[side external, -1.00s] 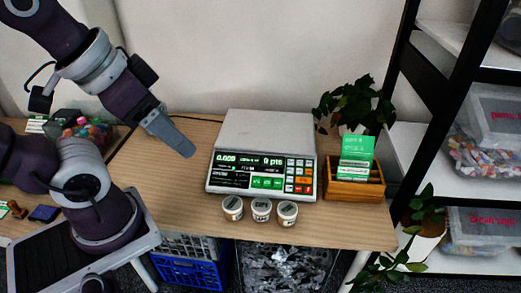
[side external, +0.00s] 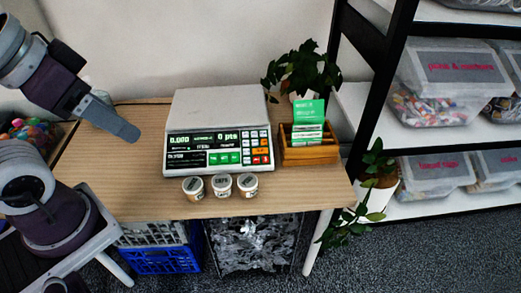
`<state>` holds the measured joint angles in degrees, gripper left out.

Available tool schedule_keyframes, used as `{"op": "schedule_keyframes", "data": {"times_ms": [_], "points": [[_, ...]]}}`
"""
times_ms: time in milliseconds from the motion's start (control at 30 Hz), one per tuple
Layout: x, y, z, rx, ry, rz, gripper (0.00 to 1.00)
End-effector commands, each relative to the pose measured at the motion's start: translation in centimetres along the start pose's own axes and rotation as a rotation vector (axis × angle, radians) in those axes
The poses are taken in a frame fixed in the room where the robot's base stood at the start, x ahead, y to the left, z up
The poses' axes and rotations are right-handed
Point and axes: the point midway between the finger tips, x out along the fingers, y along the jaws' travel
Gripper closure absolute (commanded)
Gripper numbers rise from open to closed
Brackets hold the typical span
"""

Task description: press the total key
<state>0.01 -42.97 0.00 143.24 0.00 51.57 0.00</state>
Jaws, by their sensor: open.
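A grey counter scale (side external: 215,105) stands on the wooden table with its flat plate on top. Its front panel has a dark display (side external: 200,141) with "0.000" and "0 pts" in light figures. A keypad (side external: 260,147) of white, orange and red keys is at the panel's right, with green keys (side external: 222,157) at the lower middle. Key labels are too small to read, so I cannot tell which is the total key. My gripper (side external: 128,132) is open and empty, left of the scale and apart from it, pointing down to the right. Its fingers overlap, seen from the side.
Several small lidded tubs (side external: 221,186) stand before the scale. A wooden box (side external: 309,153) with green cards is close on its right, a potted plant (side external: 300,72) behind that. A shelf rack (side external: 372,90) stands further right. The table is bare between my gripper and the scale.

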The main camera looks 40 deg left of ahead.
Motion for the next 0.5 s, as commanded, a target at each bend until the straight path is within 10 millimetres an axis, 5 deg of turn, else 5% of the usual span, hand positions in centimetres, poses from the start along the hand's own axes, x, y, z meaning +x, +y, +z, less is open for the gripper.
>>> {"op": "schedule_keyframes", "data": {"times_ms": [100, 400, 500], "points": [[0.00, 0.00, 0.00, 0.000, 0.000, 0.000, 0.41], [0.00, 0.00, 0.00, 0.000, 0.000, 0.000, 1.00], [0.00, 0.00, 0.00, 0.000, 0.000, 0.000, 1.00]]}}
